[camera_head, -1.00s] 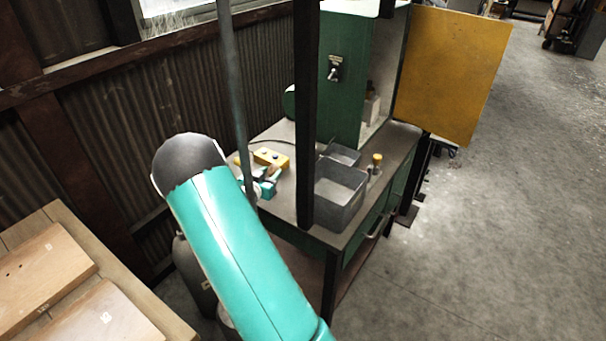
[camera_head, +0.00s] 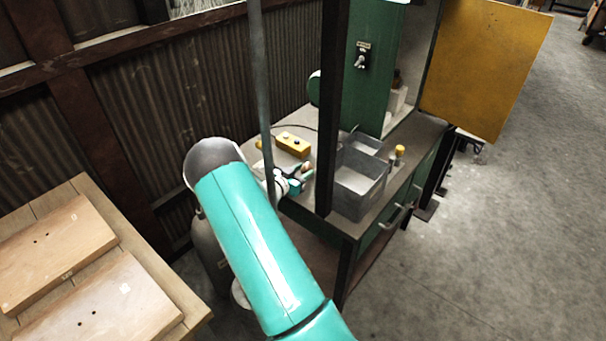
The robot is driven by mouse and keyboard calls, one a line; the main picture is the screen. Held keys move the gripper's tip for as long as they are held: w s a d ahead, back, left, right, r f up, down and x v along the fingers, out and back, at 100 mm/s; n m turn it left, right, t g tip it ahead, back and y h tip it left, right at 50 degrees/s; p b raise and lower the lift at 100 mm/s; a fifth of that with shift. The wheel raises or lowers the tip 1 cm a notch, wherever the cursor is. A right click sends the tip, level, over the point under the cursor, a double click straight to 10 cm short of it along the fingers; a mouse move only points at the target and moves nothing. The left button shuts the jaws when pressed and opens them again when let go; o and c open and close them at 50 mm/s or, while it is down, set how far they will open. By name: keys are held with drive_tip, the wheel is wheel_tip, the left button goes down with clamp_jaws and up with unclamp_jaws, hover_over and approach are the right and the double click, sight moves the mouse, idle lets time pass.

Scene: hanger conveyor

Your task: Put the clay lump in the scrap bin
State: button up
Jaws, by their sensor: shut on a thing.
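My gripper (camera_head: 302,177) is small and far off in the head view, over the left part of the workbench, just left of a dark post. It is shut on a small brownish lump, the clay lump (camera_head: 306,167), which shows at its fingertips. The fingers are partly hidden and small. The grey open-topped scrap bin (camera_head: 362,201) stands on the bench to the right of my gripper, beyond the post, which hides its left edge. My gripper and the lump are apart from the bin.
A dark upright post (camera_head: 332,110) stands between my gripper and the bin, and a thin grey rod (camera_head: 262,80) crosses near my wrist. A yellow button box (camera_head: 293,143), a shallow grey tray (camera_head: 362,142) and a yellow-capped bottle (camera_head: 399,156) are on the bench. Wooden boards lie at left.

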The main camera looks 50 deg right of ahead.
drive_tip(key=shift+f, duration=0.6)
drive_tip(key=shift+f, duration=0.15)
drive_tip(key=o, duration=1)
